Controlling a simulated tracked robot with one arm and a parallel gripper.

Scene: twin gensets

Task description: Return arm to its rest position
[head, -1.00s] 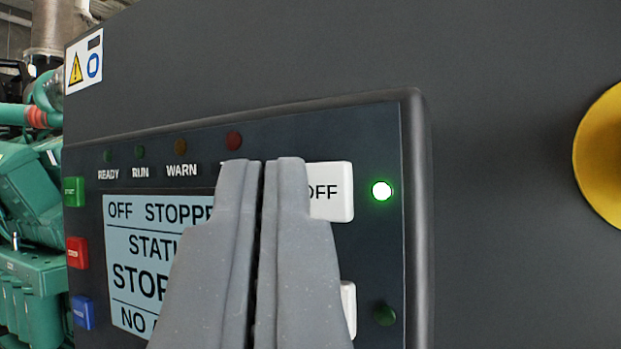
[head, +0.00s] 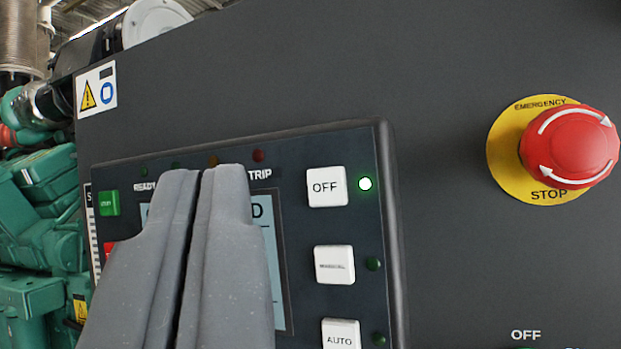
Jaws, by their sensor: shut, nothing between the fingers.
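My gripper (head: 203,172) is shut with nothing between its fingers. It stands in front of the left part of the control panel (head: 372,300) and hides most of the display (head: 274,270). The OFF button (head: 326,187) is clear to the right of the fingers, with a lit lamp (head: 365,184) beside it. The MANUAL button (head: 334,265) and AUTO button (head: 341,334) sit below it, with unlit lamps. I cannot tell the exact gap between fingertips and panel.
A red emergency stop knob (head: 570,147) on a yellow disc juts out at the right. A warning label (head: 96,90) is at the upper left of the dark cabinet (head: 300,70). Green engine parts (head: 45,230) stand at the left. A green START button (head: 109,203) is on the panel's left edge.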

